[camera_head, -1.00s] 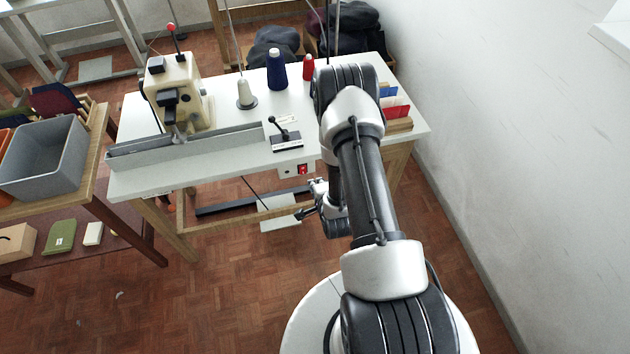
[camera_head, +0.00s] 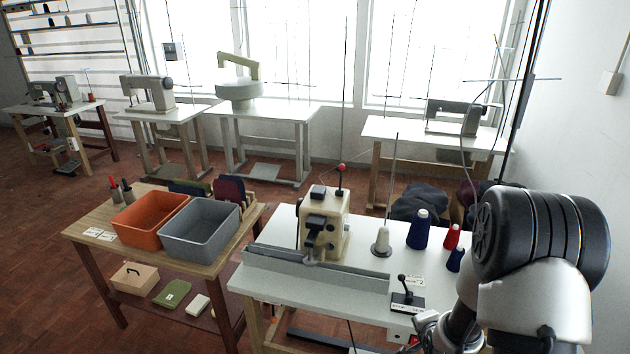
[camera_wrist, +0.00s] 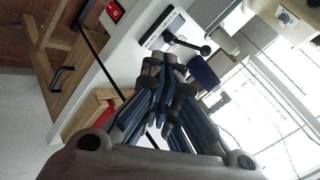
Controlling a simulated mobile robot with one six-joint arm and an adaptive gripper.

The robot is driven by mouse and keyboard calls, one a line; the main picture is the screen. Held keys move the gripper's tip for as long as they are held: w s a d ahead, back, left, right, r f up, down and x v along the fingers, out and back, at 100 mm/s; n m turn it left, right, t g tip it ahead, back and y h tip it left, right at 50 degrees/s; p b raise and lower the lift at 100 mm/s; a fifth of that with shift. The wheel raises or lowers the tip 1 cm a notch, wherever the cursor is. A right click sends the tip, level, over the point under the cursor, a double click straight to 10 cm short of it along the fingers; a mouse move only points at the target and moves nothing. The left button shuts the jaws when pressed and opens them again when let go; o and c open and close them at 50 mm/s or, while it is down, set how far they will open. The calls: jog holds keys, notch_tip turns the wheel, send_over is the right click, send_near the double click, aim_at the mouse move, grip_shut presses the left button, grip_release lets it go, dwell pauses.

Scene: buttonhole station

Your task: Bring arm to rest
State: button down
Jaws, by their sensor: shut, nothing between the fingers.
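My arm (camera_head: 535,300) is folded at the lower right of the head view, in front of the right end of the white worktable (camera_head: 285,284). In the wrist view my gripper (camera_wrist: 164,66) has its fingers together with nothing between them. It is beside the table's front edge, near a black lever (camera_wrist: 188,43) and a red switch (camera_wrist: 115,12). Whether it touches anything cannot be told. In the head view the fingers are not clearly visible; the arm covers the table's right end.
The cream buttonhole machine (camera_head: 325,222) stands on the table, with a white cone (camera_head: 381,242), a blue cone (camera_head: 419,230) and a red cone (camera_head: 452,237) to its right. An orange bin (camera_head: 150,215) and a grey bin (camera_head: 200,230) sit on a side table. Open floor lies left.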

jog(key=s+a+r+n+g+y, duration=0.1)
jog(key=s+a+r+n, duration=0.35)
jog(key=r, duration=0.55)
jog(key=s+a+r+n+g, duration=0.1)
jog(key=s+a+r+n, duration=0.4)
jog(key=r, duration=0.5)
jog(key=s+a+r+n+g, duration=0.1)
jog(key=s+a+r+n, duration=0.1)
jog(key=s, duration=0.7)
jog(key=s+a+r+n+g+y, duration=0.1)
jog(key=s+a+r+n, duration=0.1)
jog(key=s, duration=0.8)
notch_tip(320, 180, up, 3)
jog(key=shift+s+a+f+n, duration=0.15)
jog(key=shift+s+n, duration=0.15)
jog(key=shift+n, duration=0.55)
